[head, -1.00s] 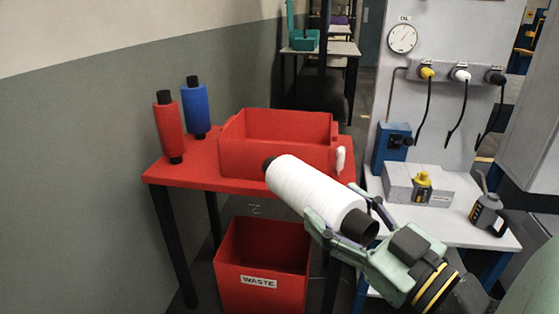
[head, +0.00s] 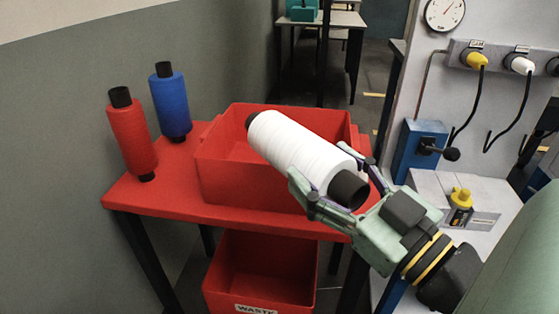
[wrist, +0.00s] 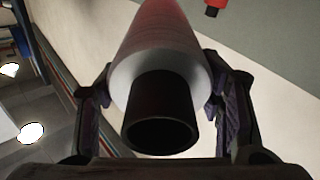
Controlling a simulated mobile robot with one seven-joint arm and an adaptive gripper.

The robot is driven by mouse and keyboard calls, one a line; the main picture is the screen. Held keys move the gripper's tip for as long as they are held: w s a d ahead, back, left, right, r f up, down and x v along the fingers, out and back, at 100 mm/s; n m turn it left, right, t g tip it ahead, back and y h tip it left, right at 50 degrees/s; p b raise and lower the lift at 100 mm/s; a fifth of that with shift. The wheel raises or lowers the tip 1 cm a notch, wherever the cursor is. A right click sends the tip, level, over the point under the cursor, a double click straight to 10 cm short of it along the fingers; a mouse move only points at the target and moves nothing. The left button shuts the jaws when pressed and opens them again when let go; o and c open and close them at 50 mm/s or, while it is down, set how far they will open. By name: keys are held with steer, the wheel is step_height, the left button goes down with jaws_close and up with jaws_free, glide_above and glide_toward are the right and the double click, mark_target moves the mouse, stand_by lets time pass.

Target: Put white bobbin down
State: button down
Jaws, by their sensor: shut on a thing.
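The white bobbin (head: 303,150) is a thick white spool with black core ends. My gripper (head: 333,190) is shut on it near its lower right end. In the head view the bobbin lies tilted, its far end up and to the left, in front of the red bin (head: 240,185) on the red table (head: 180,204). It overlaps the bin's opening in the picture; its height above is hard to tell. In the wrist view the bobbin (wrist: 160,75) points away between the two fingers, its black core end (wrist: 160,115) nearest me.
A red bobbin (head: 132,135) and a blue bobbin (head: 170,104) stand upright at the table's left. A red waste bin (head: 258,275) is below. The table's front left is clear.

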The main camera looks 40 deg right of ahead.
steer(key=w+d+f+p, duration=0.1)
steer(key=w+d+f, duration=0.1)
steer(key=w+d, duration=0.2)
steer(key=w+d+f+p, duration=0.2)
steer(key=w+d, duration=0.2)
steer(key=w, duration=0.6)
steer(key=shift+w+f, duration=0.3)
steer(key=shift+f, duration=0.1)
steer(key=shift+f+b, duration=0.5)
